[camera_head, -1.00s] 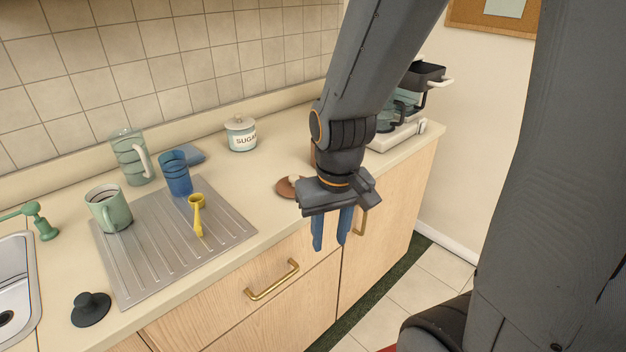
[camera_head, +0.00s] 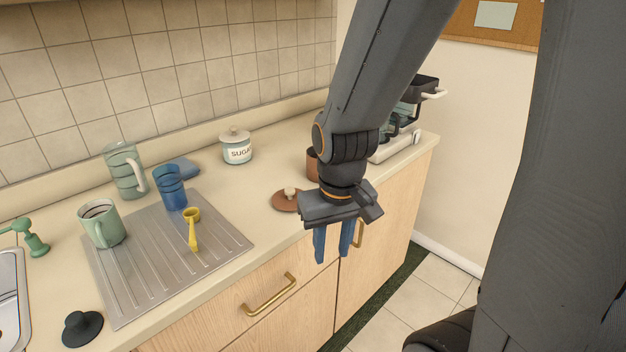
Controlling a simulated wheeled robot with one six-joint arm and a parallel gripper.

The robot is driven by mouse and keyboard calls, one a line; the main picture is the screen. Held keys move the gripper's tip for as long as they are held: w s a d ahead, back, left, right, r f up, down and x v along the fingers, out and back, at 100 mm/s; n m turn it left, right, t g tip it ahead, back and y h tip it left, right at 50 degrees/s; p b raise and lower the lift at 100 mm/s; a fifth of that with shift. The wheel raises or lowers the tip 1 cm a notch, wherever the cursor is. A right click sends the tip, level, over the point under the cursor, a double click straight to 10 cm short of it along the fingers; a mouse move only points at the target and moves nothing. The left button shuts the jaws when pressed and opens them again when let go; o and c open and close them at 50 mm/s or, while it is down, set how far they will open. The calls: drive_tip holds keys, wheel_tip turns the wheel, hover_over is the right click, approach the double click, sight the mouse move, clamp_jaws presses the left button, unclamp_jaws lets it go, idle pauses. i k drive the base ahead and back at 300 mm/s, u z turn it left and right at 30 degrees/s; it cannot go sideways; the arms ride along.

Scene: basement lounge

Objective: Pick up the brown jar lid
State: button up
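The brown jar lid (camera_head: 284,202) lies on the counter near its front edge, with a pale round knob (camera_head: 290,192) on top. Its right side is close behind my gripper's body in the picture. My gripper (camera_head: 333,247) points down in front of the counter edge, its two blue fingers apart with nothing between them. A brown jar (camera_head: 313,164) stands on the counter behind my wrist, mostly hidden by it.
The counter (camera_head: 248,190) is clear left of the lid. A sugar jar (camera_head: 237,149) stands behind. A metal drainboard (camera_head: 150,262) holds a green mug (camera_head: 102,224), blue glass (camera_head: 170,188) and yellow scoop (camera_head: 192,228). A coffee machine (camera_head: 402,130) stands at the right.

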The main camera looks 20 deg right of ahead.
sight(286, 200)
drive_tip(key=z, duration=0.25)
drive_tip(key=k, duration=1.1)
drive_tip(key=z, duration=1)
drive_tip(key=i, duration=1.25)
drive_tip(key=u, duration=0.9)
drive_tip(key=i, duration=0.55)
drive_tip(key=u, duration=0.65)
